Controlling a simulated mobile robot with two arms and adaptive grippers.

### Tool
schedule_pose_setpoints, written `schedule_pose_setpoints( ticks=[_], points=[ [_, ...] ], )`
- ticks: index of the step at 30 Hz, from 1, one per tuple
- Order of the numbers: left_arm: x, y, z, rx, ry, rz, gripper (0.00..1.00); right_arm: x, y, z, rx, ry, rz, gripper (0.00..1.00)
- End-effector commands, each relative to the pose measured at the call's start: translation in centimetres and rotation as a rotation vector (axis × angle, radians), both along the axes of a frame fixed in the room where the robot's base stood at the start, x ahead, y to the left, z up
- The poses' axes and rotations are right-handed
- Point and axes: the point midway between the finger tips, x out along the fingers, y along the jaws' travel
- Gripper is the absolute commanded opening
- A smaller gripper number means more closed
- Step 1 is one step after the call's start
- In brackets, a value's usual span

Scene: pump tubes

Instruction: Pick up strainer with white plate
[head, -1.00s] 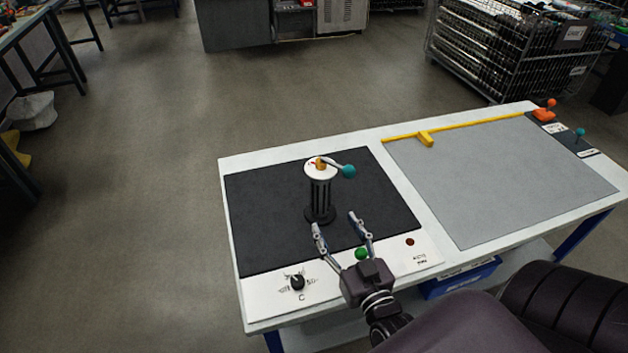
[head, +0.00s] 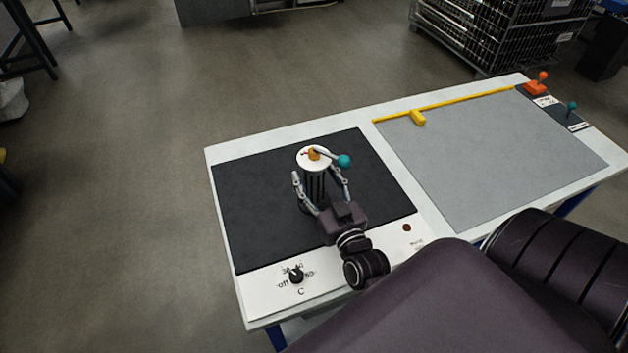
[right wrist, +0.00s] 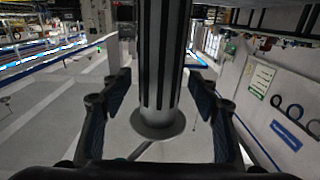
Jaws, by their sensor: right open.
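The strainer (head: 315,183) is a dark ribbed upright column standing on the black mat. Its white plate (head: 303,164) is on top, with an orange knob and a lever ending in a teal ball (head: 344,160). My right gripper (head: 317,174) has one finger on each side of the column, just below the plate. In the right wrist view, the column (right wrist: 160,60) stands between the fingers of the right gripper (right wrist: 160,95), with visible gaps on both sides. The gripper is open. The column's foot is partly hidden by the gripper in the head view. My left gripper is not in view.
The black mat (head: 250,215) lies on a white table (head: 222,158). A dial (head: 296,276) and a red button (head: 406,228) sit along its front edge. A grey mat (head: 490,160) with a yellow bar (head: 450,104) is to the right, with orange and teal levers beyond.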

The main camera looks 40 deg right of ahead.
Motion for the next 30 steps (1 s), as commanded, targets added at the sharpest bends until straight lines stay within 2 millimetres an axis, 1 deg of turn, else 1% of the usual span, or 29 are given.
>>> schedule_pose_setpoints(
  ticks=[1,5,10,18,25,30],
  points=[
    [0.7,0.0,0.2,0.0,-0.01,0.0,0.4,0.5,-0.1,0.1,0.0,-0.001,0.0,0.55],
    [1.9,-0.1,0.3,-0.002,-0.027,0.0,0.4,0.9,-0.2,0.0,0.0,0.0,-0.001,0.55],
    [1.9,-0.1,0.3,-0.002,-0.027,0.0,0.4,0.8,-0.2,0.0,0.0,0.0,0.0,0.55],
    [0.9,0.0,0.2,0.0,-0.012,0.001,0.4,0.8,-0.2,0.0,0.0,0.0,0.0,0.26],
    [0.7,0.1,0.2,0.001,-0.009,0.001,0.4,0.8,-0.2,0.0,0.0,0.0,0.0,0.0],
    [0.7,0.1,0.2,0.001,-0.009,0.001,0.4,0.9,-0.2,0.2,-0.001,-0.005,-0.001,0.0]
  ],
)
